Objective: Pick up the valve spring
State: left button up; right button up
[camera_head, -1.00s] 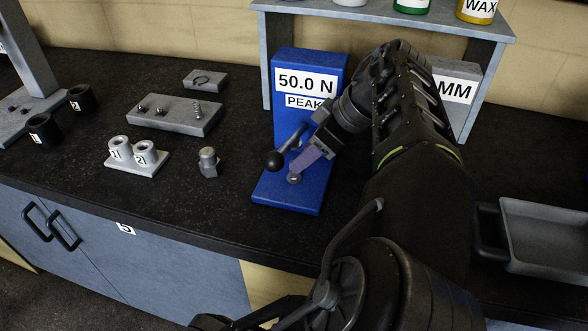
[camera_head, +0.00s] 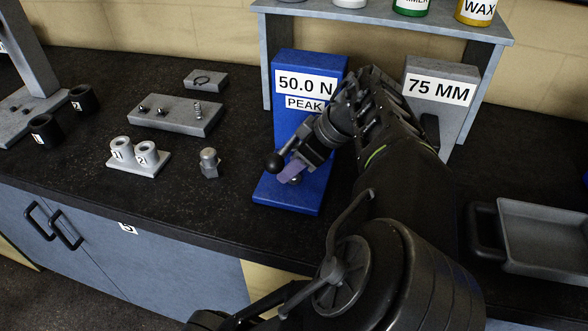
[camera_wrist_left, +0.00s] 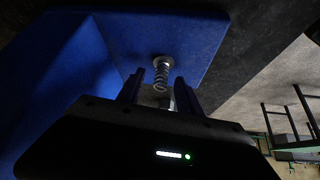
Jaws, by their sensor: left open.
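A coiled metal spring (camera_wrist_left: 160,78) shows in the left wrist view at the blue tester's base plate, with a pale round piece at its far end. My left gripper (camera_wrist_left: 160,84) is open, with one finger on each side of the spring. I cannot tell whether either finger touches it. In the head view my left gripper (camera_head: 291,172) is low over the blue tester (camera_head: 287,200), and its fingers hide the spring there. My right gripper is not in view.
A lever with a black ball knob (camera_head: 274,162) sits just left of the left gripper. A grey hex-based fitting (camera_head: 209,162) and a holder with two numbered cups (camera_head: 141,165) stand further left. A "75 MM" block (camera_head: 438,95) is behind my arm. A grey tray (camera_head: 550,235) lies right.

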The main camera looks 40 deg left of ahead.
pick_arm(q)
jog(key=shift+c, duration=0.3)
grip_shut()
dwell(0.5)
